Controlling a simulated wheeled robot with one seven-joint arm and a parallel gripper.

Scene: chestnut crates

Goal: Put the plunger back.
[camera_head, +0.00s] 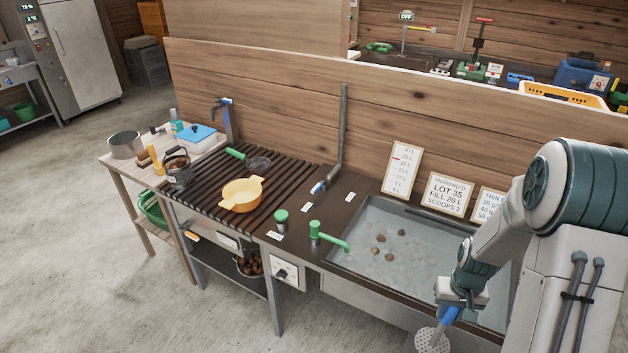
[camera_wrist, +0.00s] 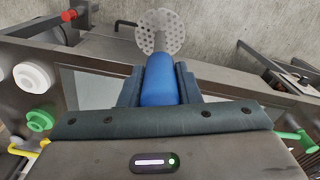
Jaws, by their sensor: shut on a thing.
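The plunger appears to be the tool with a blue handle (camera_head: 450,315) and a pale round perforated disc (camera_head: 432,340). My gripper (camera_head: 464,297) is shut on its blue handle, at the front right edge of the water basin (camera_head: 345,264). In the wrist view the blue handle (camera_wrist: 158,82) lies between the two dark jaws of my gripper (camera_wrist: 158,92), and the perforated disc (camera_wrist: 160,32) extends beyond them. The disc's lower edge is cut off in the head view. I cannot tell which spot is the plunger's resting place.
Several chestnuts (camera_head: 381,238) are in the basin water. A green tap (camera_head: 325,236) stands at the basin's left. Signs (camera_head: 447,194) lean on the wooden partition behind. A yellow pan (camera_head: 241,194) and a green-handled strainer (camera_head: 257,163) lie on the slatted rack.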

